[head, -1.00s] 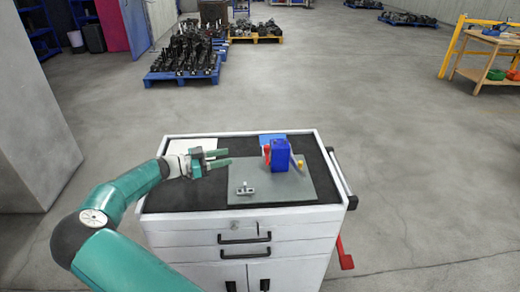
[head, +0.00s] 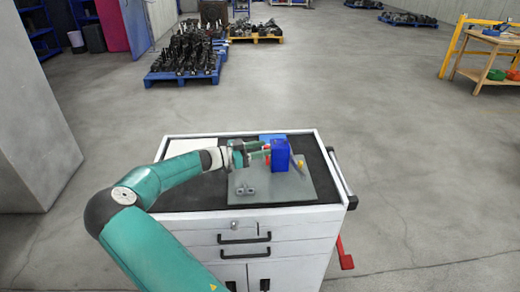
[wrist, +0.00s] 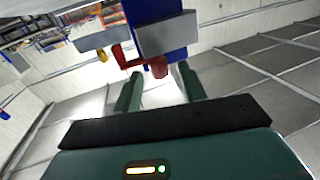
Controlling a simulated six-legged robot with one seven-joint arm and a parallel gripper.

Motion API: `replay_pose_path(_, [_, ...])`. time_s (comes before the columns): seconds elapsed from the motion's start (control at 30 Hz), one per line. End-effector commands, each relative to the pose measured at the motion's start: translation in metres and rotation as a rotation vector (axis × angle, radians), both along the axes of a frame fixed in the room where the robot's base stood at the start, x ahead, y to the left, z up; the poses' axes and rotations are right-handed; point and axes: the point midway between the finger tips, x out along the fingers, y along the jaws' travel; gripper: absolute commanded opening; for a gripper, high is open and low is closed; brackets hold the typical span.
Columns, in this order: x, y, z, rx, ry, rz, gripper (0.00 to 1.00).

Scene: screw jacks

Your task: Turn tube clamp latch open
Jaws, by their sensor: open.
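A blue block (head: 281,158) stands upright on a grey plate (head: 300,188) on the cart. A red lever (wrist: 155,67) sticks out from the blue block's near face in the wrist view, with a grey band (wrist: 168,35) across the block. I cannot tell for sure which part is the clamp latch; the red lever looks like a turning handle. My gripper (head: 264,153) is open at the left of the block. In the wrist view my gripper (wrist: 160,82) has its fingertips on either side of the red lever; contact cannot be told.
A small grey fitting (head: 246,189) sits on the plate's front left. A grey bar with a yellow piece (head: 299,164) is at the block's right.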

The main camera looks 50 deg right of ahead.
Motion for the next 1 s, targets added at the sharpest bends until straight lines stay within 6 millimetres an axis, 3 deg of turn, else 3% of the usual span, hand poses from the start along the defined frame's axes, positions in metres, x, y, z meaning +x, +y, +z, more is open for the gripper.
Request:
replay_pose_path(0.27, [-0.0008,-0.0013,0.0001,0.000,0.000,0.001,0.41])
replay_pose_path(0.47, [-0.0006,-0.0011,0.0001,0.000,0.000,0.001,0.02])
replay_pose_path(0.5, [-0.0006,-0.0011,0.0001,0.000,0.000,0.001,0.00])
replay_pose_path(1.0, [0.0025,-0.0038,-0.0004,-0.001,0.001,-0.119,0.00])
